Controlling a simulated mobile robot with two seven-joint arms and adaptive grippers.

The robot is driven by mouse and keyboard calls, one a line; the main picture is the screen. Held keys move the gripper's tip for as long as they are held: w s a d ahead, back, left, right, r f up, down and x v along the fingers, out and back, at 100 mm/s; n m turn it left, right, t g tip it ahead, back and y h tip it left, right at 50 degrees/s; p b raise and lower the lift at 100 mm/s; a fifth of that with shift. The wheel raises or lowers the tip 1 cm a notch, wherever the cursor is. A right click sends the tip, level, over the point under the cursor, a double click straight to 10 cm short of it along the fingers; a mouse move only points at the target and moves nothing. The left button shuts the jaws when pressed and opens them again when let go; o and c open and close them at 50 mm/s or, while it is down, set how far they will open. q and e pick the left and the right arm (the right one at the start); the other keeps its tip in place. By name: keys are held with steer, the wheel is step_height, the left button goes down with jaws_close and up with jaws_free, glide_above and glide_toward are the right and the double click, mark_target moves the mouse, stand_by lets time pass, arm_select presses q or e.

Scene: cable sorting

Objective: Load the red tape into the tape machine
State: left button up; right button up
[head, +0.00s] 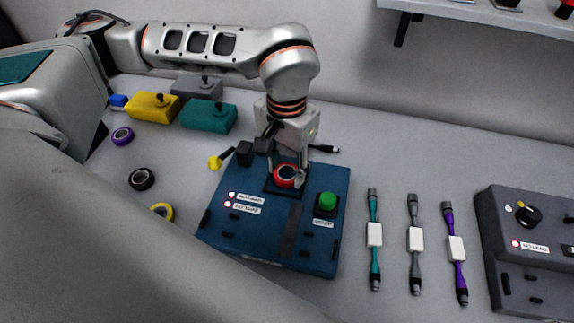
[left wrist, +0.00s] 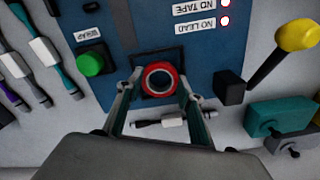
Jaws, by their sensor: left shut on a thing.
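The red tape (head: 286,176) is a ring held over the dark square recess of the blue tape machine (head: 262,225). My left gripper (head: 287,178) is shut on the red tape from above. In the left wrist view the red tape (left wrist: 160,80) sits between the two fingertips (left wrist: 157,84), in front of the dark recess. I cannot tell whether it touches the recess floor. The machine has a green button (head: 326,201), a yellow-knobbed lever (head: 214,162) and red lights beside the "NO TAPE" and "NO LEAD" labels. My right gripper is not in view.
Purple (head: 122,135), black (head: 142,179) and yellow (head: 162,212) tapes lie left of the machine. Yellow (head: 152,107), teal (head: 209,117) and grey (head: 196,88) boxes stand behind. Teal, grey and purple cables lie right, before a grey machine (head: 530,245). Another cable lies behind the blue machine.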

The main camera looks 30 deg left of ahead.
arm_select(q)
steer(key=o, duration=1)
steer(key=shift+r+p, duration=0.45)
steer(key=shift+r, duration=0.1)
step_height(320, 180, up, 12)
steer(key=shift+r, duration=0.1)
